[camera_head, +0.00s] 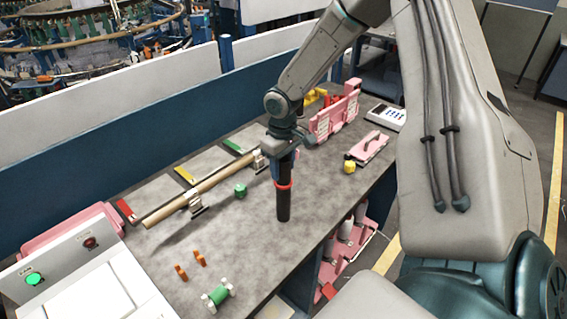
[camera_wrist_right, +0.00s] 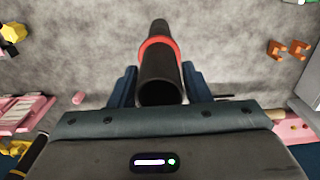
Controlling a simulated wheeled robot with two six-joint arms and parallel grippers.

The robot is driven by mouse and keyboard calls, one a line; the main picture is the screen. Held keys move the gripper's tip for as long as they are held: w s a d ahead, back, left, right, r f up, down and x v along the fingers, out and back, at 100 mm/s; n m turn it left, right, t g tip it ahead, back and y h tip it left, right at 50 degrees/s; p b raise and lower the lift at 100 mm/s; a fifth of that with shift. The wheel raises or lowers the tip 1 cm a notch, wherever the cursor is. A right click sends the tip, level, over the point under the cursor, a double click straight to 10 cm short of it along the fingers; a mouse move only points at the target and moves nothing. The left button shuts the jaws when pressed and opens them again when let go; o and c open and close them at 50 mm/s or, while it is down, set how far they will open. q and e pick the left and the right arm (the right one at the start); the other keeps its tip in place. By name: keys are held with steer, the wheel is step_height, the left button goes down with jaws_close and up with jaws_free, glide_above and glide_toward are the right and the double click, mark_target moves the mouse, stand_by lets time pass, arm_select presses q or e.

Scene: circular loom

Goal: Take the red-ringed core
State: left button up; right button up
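The red-ringed core is a black tube (camera_head: 284,205) with a red ring around it. It stands upright below my right gripper (camera_head: 285,160), over the grey table. I cannot tell whether its lower end touches the table. In the right wrist view the core (camera_wrist_right: 160,75) lies between the two dark blue fingers of my right gripper (camera_wrist_right: 160,85), which press on both its sides. Its hollow near end faces the camera. My left gripper does not show.
A wooden roller (camera_head: 200,190) on metal stands lies behind the core. A green piece (camera_head: 240,190), a yellow piece (camera_head: 349,166), orange clips (camera_head: 181,272) and a green spool (camera_head: 217,295) are on the table. A pink rack (camera_head: 335,118) stands at the back right. Bare table surrounds the core.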

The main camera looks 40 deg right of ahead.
jaws_close()
steer(key=shift+r, duration=0.1)
steer(key=shift+w+r+b, duration=0.15)
steer(key=shift+r+b, duration=0.3)
steer(key=shift+b, duration=0.2)
steer(key=s+a+r+b, duration=0.2)
steer(key=s+b, duration=0.1)
steer(key=s, duration=0.5)
steer(key=s+a+r+b, duration=0.1)
steer(key=s+a+b, duration=0.1)
steer(key=s, duration=0.5)
steer(key=shift+s+r+b, duration=0.35)
steer(key=shift+r+b, duration=0.05)
steer(key=shift+b, duration=0.3)
